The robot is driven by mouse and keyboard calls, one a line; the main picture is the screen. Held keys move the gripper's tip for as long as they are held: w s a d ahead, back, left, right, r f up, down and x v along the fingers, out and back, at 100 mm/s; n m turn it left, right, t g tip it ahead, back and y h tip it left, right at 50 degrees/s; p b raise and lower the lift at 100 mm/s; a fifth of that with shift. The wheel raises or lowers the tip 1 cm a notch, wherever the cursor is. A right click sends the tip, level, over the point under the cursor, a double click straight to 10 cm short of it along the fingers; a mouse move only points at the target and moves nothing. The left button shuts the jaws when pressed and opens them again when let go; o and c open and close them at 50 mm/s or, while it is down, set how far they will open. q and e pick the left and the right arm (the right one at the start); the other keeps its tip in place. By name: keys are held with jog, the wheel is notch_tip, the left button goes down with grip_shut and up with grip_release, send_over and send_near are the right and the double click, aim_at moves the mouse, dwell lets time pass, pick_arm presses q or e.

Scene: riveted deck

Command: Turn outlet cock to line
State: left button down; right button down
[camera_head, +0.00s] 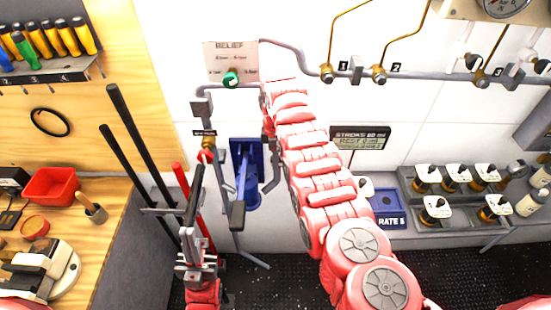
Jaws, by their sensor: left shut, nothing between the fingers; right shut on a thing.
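The outlet cock seems to be the small brass valve (208,143) with a red handle, under a black label whose words are too small to read, on the left pipe. Which way the handle points I cannot tell. My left gripper (193,190) is shut and empty, pointing up, with its fingers just below that valve; I cannot tell whether they touch it. My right arm (316,175) reaches up across the middle to the pipes by the relief panel. A blue pump (252,188) with a lever stands between the arms.
A relief panel (231,62) with a green knob is above. Brass valves (379,74) line the upper pipe. A stroke board (360,137) and blue box (388,221) are right. Black and red bars (143,140) lean left, beside the wooden bench (110,215). Several bottles stand on the right shelf.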

jog(key=shift+f, duration=0.1)
jog(key=y+b, duration=0.2)
jog(key=b, duration=0.1)
jog(key=shift+d+f, duration=0.1)
jog(key=shift+d, duration=0.1)
jog(key=y+b, duration=0.4)
jog(key=b, duration=0.4)
jog(key=d+y+b, duration=0.1)
jog(key=y+b, duration=0.4)
jog(key=b, duration=0.3)
jog(key=f+y+b, duration=0.1)
jog(key=y+b, duration=0.4)
jog(key=b, duration=0.3)
jog(key=shift+d+b, duration=0.2)
jog(key=shift+b, duration=0.2)
jog(key=shift+r+y+b, duration=0.15)
jog(key=shift+y+b, duration=0.65)
jog(key=shift+b, duration=0.2)
jog(key=shift+r+y+b, duration=0.15)
jog(key=shift+y+b, duration=0.15)
jog(key=c, duration=0.6)
grip_release()
jog(key=shift+r, duration=0.1)
